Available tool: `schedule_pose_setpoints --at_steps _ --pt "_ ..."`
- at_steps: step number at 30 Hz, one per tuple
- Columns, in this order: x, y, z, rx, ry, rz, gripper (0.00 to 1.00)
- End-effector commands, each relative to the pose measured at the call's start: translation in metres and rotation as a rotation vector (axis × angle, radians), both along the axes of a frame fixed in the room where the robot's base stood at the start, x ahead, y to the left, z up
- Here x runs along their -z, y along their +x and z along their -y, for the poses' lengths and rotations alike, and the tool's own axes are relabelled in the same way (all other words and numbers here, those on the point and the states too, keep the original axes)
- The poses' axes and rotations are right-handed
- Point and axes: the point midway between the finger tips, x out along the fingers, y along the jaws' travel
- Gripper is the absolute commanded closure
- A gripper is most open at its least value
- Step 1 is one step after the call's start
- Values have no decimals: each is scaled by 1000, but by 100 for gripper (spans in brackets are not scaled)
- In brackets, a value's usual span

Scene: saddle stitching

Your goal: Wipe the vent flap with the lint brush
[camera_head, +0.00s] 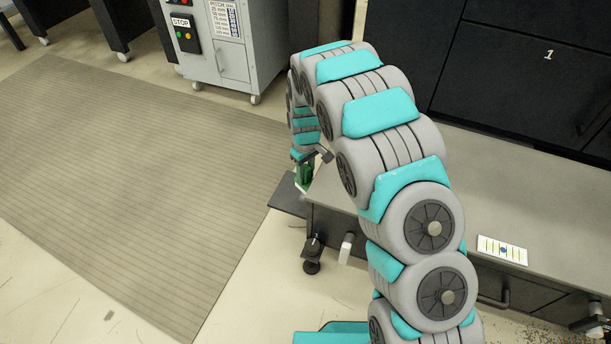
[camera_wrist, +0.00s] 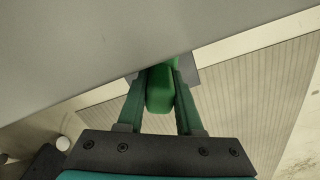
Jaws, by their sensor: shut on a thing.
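The lint brush shows in the wrist view as a green handle (camera_wrist: 160,92) between the two fingers of my gripper (camera_wrist: 162,72). My gripper is shut on it. The far end of the brush is hidden behind the edge of a large grey surface (camera_wrist: 90,45). I cannot tell whether the brush touches that surface. In the head view my gripper (camera_head: 305,171) is small and partly hidden by my arm, low beside the left end of the bench, with green showing at it. I cannot pick out the vent flap for certain in either view.
The grey bench (camera_head: 460,195) runs right behind my arm, with a white card (camera_head: 502,250) on it. A dark plate (camera_head: 288,198) juts from its left end. A black stool-like thing (camera_head: 312,255) stands below. The striped floor mat (camera_head: 130,170) on the left is clear.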

Motion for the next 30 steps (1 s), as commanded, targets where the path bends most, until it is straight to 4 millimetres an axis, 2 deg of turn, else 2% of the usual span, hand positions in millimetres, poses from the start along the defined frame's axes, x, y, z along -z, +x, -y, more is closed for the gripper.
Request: schedule_pose_setpoints --at_steps 7,16,30 --pt "-6 1 0 0 1 2 100" --pt "-30 1 0 0 1 2 100" --pt "-31 0 0 -1 0 1 100"
